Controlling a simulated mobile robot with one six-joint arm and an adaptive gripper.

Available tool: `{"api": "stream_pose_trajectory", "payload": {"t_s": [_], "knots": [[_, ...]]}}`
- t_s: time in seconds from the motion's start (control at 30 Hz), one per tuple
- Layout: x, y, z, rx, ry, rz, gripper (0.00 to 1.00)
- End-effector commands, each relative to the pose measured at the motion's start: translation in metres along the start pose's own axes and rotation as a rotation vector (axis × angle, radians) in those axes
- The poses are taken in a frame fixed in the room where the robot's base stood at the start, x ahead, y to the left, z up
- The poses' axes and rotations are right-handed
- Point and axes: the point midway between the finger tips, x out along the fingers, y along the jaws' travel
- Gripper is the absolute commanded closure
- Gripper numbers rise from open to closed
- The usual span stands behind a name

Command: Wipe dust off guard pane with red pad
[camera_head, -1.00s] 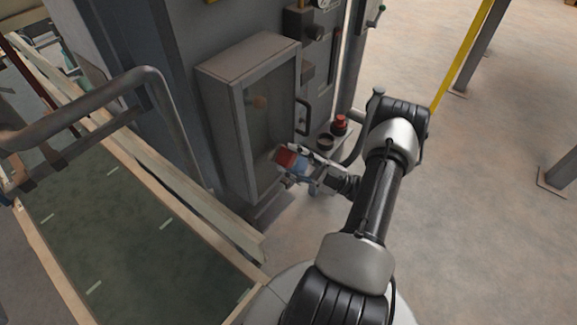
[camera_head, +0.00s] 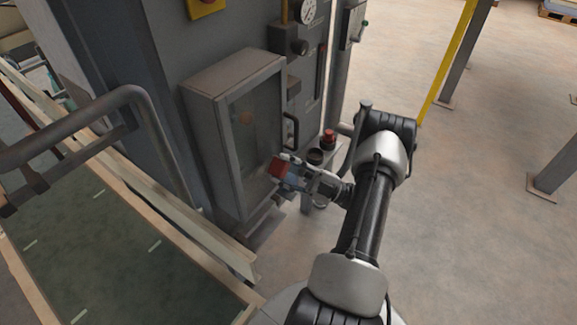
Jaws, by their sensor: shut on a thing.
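The guard pane (camera_head: 255,140) is the glass front of a grey box on the machine, left of centre. A brownish patch (camera_head: 246,118) shows on its upper part, and the glass looks hazy. My gripper (camera_head: 289,174) is shut on a block with a red pad (camera_head: 278,168) on its left end, facing the pane. The pad is at the pane's lower right side. I cannot tell whether it touches the glass. The fingers partly hide the block.
A dark handle (camera_head: 291,130) stands on the box's right side. A small shelf to the right holds a red-topped item (camera_head: 329,138) and a dark round cup (camera_head: 315,157).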

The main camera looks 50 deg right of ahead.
Motion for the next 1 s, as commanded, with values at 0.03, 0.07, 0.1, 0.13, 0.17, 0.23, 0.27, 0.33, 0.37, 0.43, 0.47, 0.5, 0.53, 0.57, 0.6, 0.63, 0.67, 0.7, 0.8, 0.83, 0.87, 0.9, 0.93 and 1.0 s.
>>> {"api": "stream_pose_trajectory", "payload": {"t_s": [0.03,0.07,0.1,0.13,0.17,0.23,0.27,0.33,0.37,0.43,0.47,0.5,0.53,0.57,0.6,0.63,0.67,0.7,0.8,0.83,0.87,0.9,0.93,1.0], "knots": [[0.004,-0.004,-0.003,0.003,0.0,-0.002,0.78],[0.005,-0.006,-0.004,0.003,0.0,-0.002,0.78],[0.006,-0.008,-0.006,0.003,0.0,-0.003,0.78],[0.007,-0.01,-0.007,0.003,0.0,-0.003,0.78],[0.008,-0.011,-0.008,0.003,0.0,-0.003,0.78],[0.01,-0.014,-0.01,0.003,0.0,-0.004,0.78],[0.01,-0.015,-0.01,0.003,0.0,-0.005,0.78],[0.011,-0.016,-0.011,0.002,0.0,-0.005,0.81],[0.011,-0.017,-0.011,0.003,0.0,-0.006,0.81],[0.013,-0.02,-0.014,0.003,0.0,-0.006,0.81],[0.013,-0.021,-0.015,0.004,0.0,-0.006,0.81],[0.015,-0.024,-0.018,0.006,0.0,-0.006,0.81],[0.016,-0.026,-0.02,0.005,0.0,-0.006,0.81],[0.017,-0.028,-0.021,0.004,0.0,-0.006,0.81],[0.018,-0.03,-0.024,0.005,0.0,-0.006,0.81],[0.019,-0.032,-0.025,0.005,0.0,-0.006,0.81],[0.019,-0.034,-0.027,0.004,-0.001,-0.006,0.81],[0.02,-0.036,-0.029,0.004,-0.001,-0.005,0.81],[0.022,-0.04,-0.032,0.002,0.0,-0.005,0.81],[0.022,-0.041,-0.033,0.002,0.0,-0.005,0.81],[0.023,-0.042,-0.034,0.002,0.0,-0.005,0.81],[0.023,-0.042,-0.034,0.002,0.0,-0.005,0.81],[0.023,-0.043,-0.034,0.002,0.0,-0.005,0.81],[0.024,-0.045,-0.036,0.003,0.0,-0.005,0.81]]}}
